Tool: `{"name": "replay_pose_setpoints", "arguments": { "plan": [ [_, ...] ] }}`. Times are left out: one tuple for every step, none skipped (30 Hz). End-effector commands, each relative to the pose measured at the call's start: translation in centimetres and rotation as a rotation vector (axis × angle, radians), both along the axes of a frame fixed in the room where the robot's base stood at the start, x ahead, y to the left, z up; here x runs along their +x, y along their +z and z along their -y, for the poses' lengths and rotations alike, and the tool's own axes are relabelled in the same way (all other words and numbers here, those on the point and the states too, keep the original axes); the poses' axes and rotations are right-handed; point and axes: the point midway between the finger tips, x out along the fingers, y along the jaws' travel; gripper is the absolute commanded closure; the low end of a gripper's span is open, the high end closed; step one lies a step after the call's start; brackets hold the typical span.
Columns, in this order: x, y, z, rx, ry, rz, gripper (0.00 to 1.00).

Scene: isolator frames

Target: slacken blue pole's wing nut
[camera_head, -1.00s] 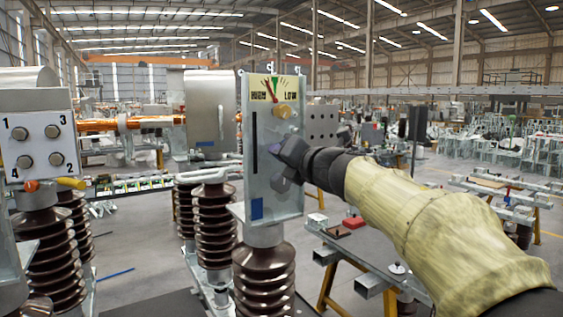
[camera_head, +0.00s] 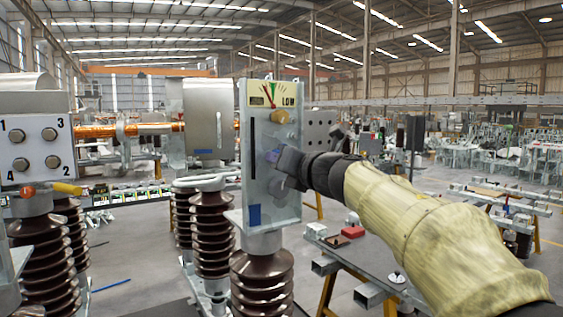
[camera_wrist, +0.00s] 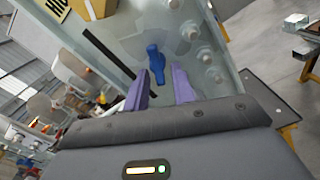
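A grey upright panel (camera_head: 282,205) stands on a brown ribbed insulator (camera_head: 262,285) and bears a blue rectangle (camera_head: 254,215) low on its face. The blue wing nut (camera_wrist: 155,62) shows on the panel face in the wrist view. My gripper (camera_head: 275,160) is close to the panel in the head view, and the wing nut cannot be made out clearly there. In the wrist view, my gripper's two purple fingers (camera_wrist: 162,86) are apart, with the wing nut just ahead of the gap between their tips. Nothing is visibly held.
A gauge marked LOW (camera_head: 273,94) and a brass knob (camera_head: 280,117) are at the panel's top. Several bolts (camera_wrist: 203,54) stand right of the wing nut in the wrist view. A numbered box (camera_head: 35,150) is at left. A workbench (camera_head: 375,262) stands at right.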

Motion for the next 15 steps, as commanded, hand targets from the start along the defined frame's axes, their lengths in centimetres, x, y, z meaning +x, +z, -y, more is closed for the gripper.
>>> {"name": "replay_pose_setpoints", "arguments": {
  "plan": [
    [0.00,-0.03,-0.02,0.000,0.000,0.000,0.64],
    [0.00,-0.02,-0.01,0.000,0.000,0.000,0.61],
    [0.00,0.00,-0.01,0.001,0.000,-0.001,0.61],
    [-0.01,0.00,-0.01,0.001,0.000,-0.001,0.61],
    [0.00,0.01,0.00,0.001,0.000,-0.001,0.61],
    [-0.01,0.03,-0.01,0.001,0.000,0.000,0.61],
    [-0.01,0.04,0.00,0.001,0.000,0.000,0.61],
    [-0.01,0.04,0.00,0.001,0.000,0.000,0.61],
    [-0.03,0.06,0.01,0.001,0.000,0.000,0.61],
    [-0.05,0.06,0.03,0.001,0.000,0.000,0.61],
    [-0.10,0.06,0.08,0.002,-0.001,0.001,0.61],
    [-0.22,0.06,0.17,0.002,-0.001,0.001,0.61],
    [-0.36,0.06,0.27,0.001,-0.001,0.002,0.61],
    [-0.53,0.05,0.40,0.001,-0.001,0.002,0.61],
    [-0.85,0.05,0.62,0.002,-0.001,0.002,0.61]
  ]
}}
